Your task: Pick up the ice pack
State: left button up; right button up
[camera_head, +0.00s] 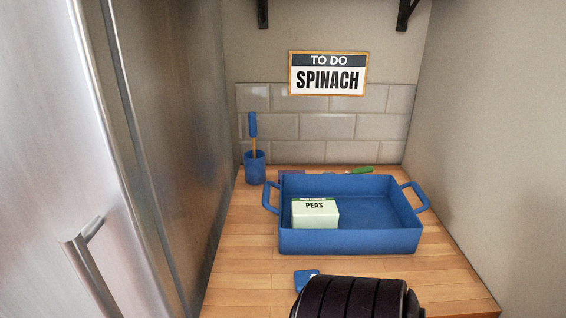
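No thing in view is plainly marked as the ice pack. A small flat blue object (305,277) lies on the wooden counter in front of the blue tray, and it may be the ice pack. A black ribbed part in front, at the bottom edge, hides much of it. A purple item (291,174) lies behind the tray, mostly hidden, and I cannot tell what it is. Neither of my grippers shows in the head view.
The blue two-handled tray (350,242) holds a pale green box of peas (315,214). A blue cup (255,168) with a blue-handled tool stands back left, and a green-handled item (361,170) lies behind the tray. Steel fronts (175,130) close the left side; a wall stands right.

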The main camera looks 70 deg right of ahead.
aim_at(302, 278)
jog(key=z, duration=2.3)
